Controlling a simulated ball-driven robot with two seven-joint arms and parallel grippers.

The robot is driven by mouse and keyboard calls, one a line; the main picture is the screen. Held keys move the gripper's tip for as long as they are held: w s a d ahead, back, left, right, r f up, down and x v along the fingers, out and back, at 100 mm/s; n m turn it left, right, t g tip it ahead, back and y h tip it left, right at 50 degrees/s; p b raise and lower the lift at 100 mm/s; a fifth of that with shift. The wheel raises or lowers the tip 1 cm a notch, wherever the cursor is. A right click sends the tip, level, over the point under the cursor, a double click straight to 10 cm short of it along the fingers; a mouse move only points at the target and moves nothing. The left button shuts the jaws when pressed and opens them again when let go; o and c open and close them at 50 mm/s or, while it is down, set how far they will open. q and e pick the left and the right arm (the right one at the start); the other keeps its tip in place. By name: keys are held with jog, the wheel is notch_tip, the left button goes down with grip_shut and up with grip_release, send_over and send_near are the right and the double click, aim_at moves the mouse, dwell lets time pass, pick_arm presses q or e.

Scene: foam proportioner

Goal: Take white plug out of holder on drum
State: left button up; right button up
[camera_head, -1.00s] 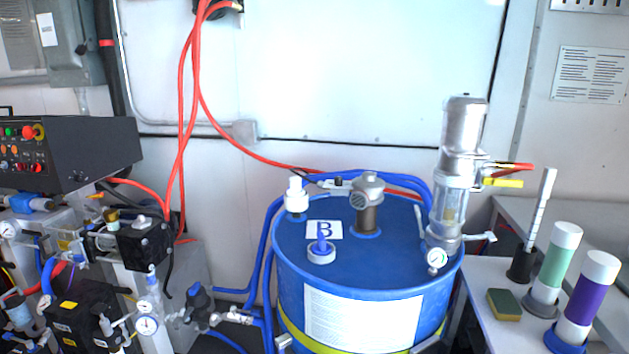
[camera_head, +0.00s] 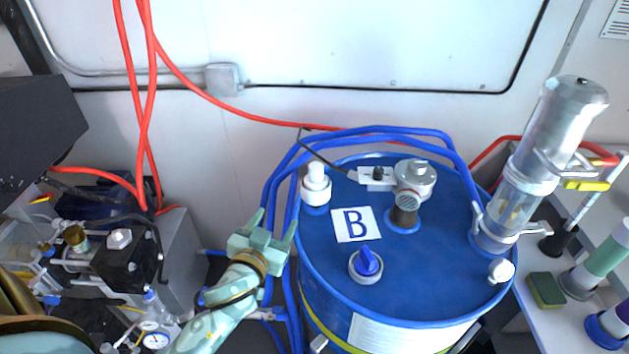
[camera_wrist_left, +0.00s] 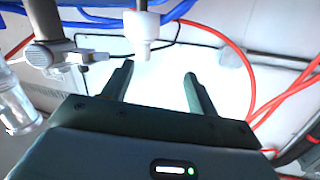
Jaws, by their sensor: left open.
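The white plug (camera_head: 316,176) stands upright in its white holder (camera_head: 316,196) at the back left of the blue drum top (camera_head: 330,270). My left gripper (camera_head: 274,222) is open and empty, just left of the drum and in front of the plug, with its fingers pointing towards the back. In the left wrist view the white plug (camera_wrist_left: 142,32) appears beyond the open fingers (camera_wrist_left: 158,72), nearer the left one and apart from both. My right gripper is not in view.
A blue-handled cap (camera_head: 367,264), a grey metal fitting (camera_head: 412,180) and a clear-bodied pump (camera_head: 520,195) stand on the drum. Blue hoses (camera_head: 290,170) run along its left and back. A bench (camera_head: 530,310) with a sponge (camera_head: 546,290) is at right.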

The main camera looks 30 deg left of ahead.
aim_at(313, 178)
pick_arm(q)
jog(key=w, duration=0.4)
jog(key=w+t+h, duration=0.1)
jog(key=w, duration=0.3)
jog(key=w+h, duration=0.1)
jog(key=w, duration=0.3)
jog(key=shift+w+d+r+t+b, duration=0.1)
jog(key=shift+w+d+t+b, duration=0.2)
jog(key=shift+w+d+t, duration=0.1)
jog(key=shift+w, duration=0.5)
jog(key=w+b, duration=0.1)
jog(key=w, duration=0.4)
jog(key=shift+a, duration=0.15)
jog(key=shift+s, duration=0.1)
jog(key=shift+c, duration=0.7)
jog(key=c, duration=1)
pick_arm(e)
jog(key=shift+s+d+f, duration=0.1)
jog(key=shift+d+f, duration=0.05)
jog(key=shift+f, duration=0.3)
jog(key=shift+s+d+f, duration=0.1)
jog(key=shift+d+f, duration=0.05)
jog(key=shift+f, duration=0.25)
